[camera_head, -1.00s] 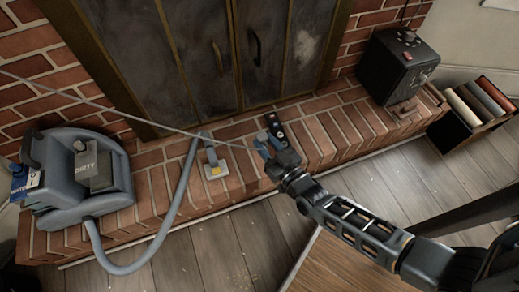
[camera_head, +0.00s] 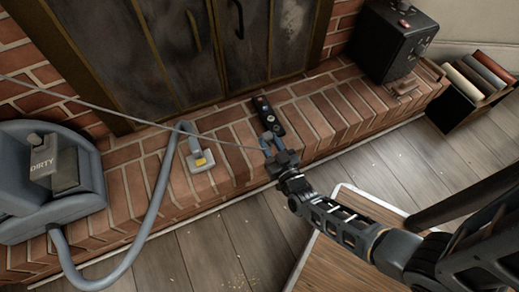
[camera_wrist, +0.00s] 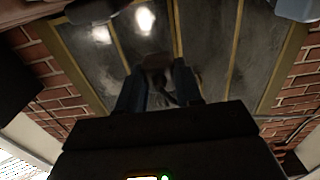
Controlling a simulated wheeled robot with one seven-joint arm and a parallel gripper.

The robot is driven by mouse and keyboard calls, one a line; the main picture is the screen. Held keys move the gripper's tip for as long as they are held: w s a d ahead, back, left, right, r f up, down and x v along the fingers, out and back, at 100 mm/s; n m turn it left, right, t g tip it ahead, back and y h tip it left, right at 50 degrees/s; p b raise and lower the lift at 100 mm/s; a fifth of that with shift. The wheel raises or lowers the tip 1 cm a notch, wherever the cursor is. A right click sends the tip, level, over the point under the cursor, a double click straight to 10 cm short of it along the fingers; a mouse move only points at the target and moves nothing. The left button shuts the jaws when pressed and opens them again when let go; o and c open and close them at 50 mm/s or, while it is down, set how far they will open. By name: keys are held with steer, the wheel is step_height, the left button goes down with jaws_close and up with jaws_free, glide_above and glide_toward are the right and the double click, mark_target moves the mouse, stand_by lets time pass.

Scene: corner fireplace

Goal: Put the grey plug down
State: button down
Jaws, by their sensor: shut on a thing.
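My gripper (camera_head: 269,144) is shut on the grey plug, just in front of the brick hearth's black power strip (camera_head: 269,116) in the head view. The plug is mostly hidden by my fingers there. A thin grey cord (camera_head: 110,120) runs from it to the upper left. In the wrist view the grey plug (camera_wrist: 156,64) shows between my two blue-grey fingers, with the dark fireplace doors behind it. I cannot tell how high above the bricks the plug is.
The brick hearth (camera_head: 228,160) has bare room right of the strip. A grey carpet cleaner (camera_head: 50,185) marked DIRTY stands left, its hose (camera_head: 160,195) ending in a nozzle (camera_head: 199,158). A black box heater (camera_head: 392,42) and a book crate (camera_head: 470,95) stand right.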

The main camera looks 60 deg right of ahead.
mark_target(260, 152)
steer(key=w+f, duration=0.1)
steer(key=w+f+b, duration=0.1)
steer(key=w, duration=0.1)
steer(key=shift+w+f, duration=0.15)
steer(key=shift+w, duration=0.1)
steer(key=shift+f+b, duration=1.25)
steer(key=shift+f, duration=0.65)
steer(key=shift+f, duration=0.15)
steer(key=c, duration=0.7)
jaws_free()
steer(key=shift+c, duration=0.2)
